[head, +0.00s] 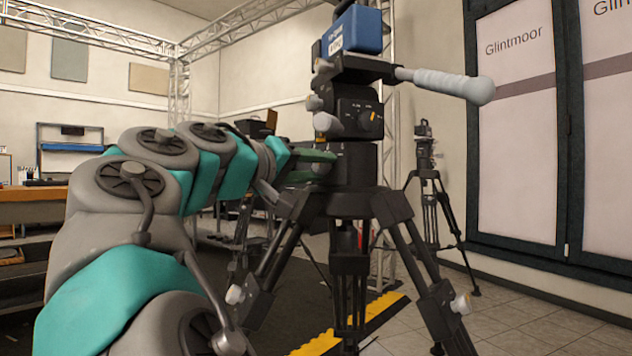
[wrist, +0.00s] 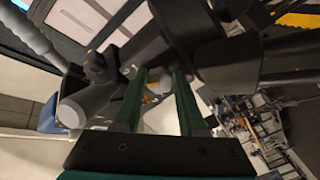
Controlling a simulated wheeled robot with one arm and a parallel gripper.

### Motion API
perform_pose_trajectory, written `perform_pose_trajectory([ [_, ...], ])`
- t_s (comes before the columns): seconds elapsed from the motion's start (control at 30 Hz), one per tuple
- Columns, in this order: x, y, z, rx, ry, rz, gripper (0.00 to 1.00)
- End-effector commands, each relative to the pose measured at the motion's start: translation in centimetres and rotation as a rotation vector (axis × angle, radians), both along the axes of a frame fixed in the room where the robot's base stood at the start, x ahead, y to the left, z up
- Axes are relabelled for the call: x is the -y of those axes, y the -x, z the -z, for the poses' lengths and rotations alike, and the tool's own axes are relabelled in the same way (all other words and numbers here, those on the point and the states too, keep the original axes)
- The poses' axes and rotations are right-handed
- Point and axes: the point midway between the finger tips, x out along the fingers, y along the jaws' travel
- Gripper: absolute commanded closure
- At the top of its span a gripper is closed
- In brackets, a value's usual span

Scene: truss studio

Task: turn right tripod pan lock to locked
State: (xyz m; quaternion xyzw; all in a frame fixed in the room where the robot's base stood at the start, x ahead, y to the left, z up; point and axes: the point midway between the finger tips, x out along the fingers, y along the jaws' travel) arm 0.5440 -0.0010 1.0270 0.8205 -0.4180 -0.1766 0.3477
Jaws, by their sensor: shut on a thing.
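The near tripod (head: 345,205) stands upright, with its black head (head: 358,160) and a blue block (head: 355,30) on top. A light grey pan handle (head: 445,83) points right from the head. My gripper (head: 326,160) reaches in from the left, with its green fingers against the lower left side of the head. In the wrist view the two fingers (wrist: 160,76) stand a little apart, their tips at the dark head. They are shut on the pan lock, which is mostly hidden between the tips; its setting cannot be read.
Grey knobs (head: 328,124) stick out of the head just above my fingers. A second tripod (head: 424,160) stands behind on the right. A yellow-edged strip (head: 390,303) lies on the floor under the near tripod.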

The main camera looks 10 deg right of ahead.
Motion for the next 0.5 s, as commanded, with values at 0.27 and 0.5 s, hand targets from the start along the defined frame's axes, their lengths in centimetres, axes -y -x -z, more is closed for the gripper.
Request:
perform_pose_trajectory([
  [0.27,0.07,-0.15,0.41,0.106,-0.082,0.002,1.00],
  [0.5,0.03,-0.12,0.28,0.145,-0.110,0.003,1.00],
])
